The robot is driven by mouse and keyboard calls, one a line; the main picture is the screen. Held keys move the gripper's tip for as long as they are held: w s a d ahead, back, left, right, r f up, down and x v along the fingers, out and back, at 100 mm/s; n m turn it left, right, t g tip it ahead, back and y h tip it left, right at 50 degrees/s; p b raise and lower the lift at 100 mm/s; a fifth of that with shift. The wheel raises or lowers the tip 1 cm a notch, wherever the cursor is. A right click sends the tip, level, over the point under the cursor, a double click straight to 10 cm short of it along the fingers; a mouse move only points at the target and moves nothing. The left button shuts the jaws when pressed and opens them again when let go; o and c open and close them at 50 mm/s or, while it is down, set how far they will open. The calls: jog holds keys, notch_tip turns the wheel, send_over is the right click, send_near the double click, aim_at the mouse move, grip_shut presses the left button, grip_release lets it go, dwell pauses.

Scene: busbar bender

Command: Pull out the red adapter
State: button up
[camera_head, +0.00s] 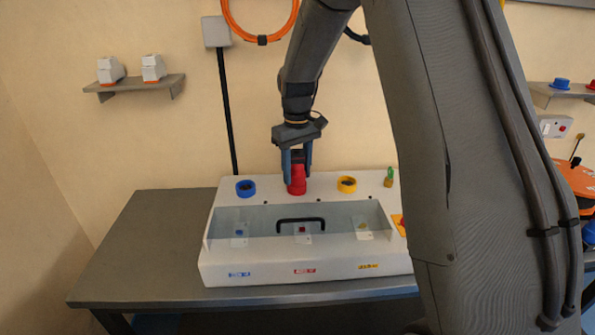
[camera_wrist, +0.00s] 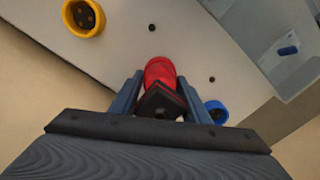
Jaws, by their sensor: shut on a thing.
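The red adapter (camera_head: 297,174) stands at the red socket (camera_head: 297,188) in the middle of the white panel box (camera_head: 230,262). My gripper (camera_head: 296,168) comes down from above with its blue fingers on either side of the adapter and is shut on it. In the wrist view the adapter (camera_wrist: 160,88) sits between my fingertips (camera_wrist: 158,100), with its dark end toward the camera. Its lower end meets the red ring, and I cannot tell how deep it sits.
A blue socket (camera_head: 245,188) lies left of the adapter and a yellow socket (camera_head: 347,184) right of it. A clear cover with a black handle (camera_head: 300,222) is in front. The table (camera_head: 150,240) is clear at left. A wall shelf (camera_head: 135,84) holds two white-and-orange items.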

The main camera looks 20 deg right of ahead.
aim_at(297, 152)
jog(key=shift+r, duration=0.55)
jog(key=shift+r+p, duration=1.05)
jog(key=shift+r+p, duration=1.5)
jog(key=shift+r, duration=0.95)
